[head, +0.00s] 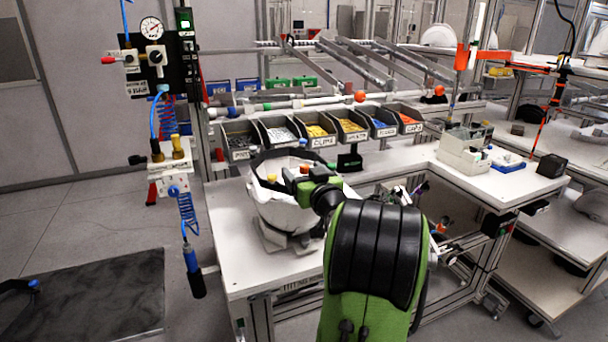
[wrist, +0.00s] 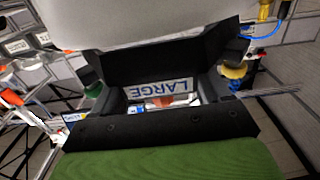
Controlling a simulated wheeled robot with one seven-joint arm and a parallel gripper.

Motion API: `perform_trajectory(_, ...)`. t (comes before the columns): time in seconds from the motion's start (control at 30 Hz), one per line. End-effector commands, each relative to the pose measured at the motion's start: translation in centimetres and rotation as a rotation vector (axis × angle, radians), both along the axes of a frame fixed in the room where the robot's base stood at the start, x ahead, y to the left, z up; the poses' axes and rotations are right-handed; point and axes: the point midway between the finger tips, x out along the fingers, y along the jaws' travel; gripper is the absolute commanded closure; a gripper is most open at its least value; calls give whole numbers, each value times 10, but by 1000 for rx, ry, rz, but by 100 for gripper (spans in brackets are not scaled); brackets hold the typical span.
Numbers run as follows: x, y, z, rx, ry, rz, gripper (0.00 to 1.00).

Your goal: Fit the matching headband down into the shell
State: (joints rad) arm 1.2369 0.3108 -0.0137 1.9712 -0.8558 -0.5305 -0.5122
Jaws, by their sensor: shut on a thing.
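A white helmet shell (head: 278,212) sits open side up on a pale stand (head: 272,240) on the workbench. A black headband (head: 298,154) with coloured knobs shows at the shell's rim; how deep it sits cannot be told. A yellow knob is near its left side and a red one near its middle. My gripper (head: 312,184) is over the shell's near right rim, shut on the headband. My arm hides the shell's right side. In the wrist view, a label reading LARGE (wrist: 172,91) shows upside down between black parts, below a smooth pale surface.
Several labelled bins (head: 322,132) of small coloured parts stand behind the shell. A gauge panel (head: 160,60) with hoses and a hanging blue tool (head: 194,268) is at the left. The bench's front left corner (head: 232,270) is clear. Grey boxes (head: 462,150) stand at the right.

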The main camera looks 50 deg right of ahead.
Motion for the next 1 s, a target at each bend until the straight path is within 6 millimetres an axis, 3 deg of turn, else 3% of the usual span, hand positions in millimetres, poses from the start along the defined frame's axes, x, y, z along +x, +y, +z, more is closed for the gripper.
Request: perform_trajectory(1.0, 0, 0, -18, -2, -1, 0, 56)
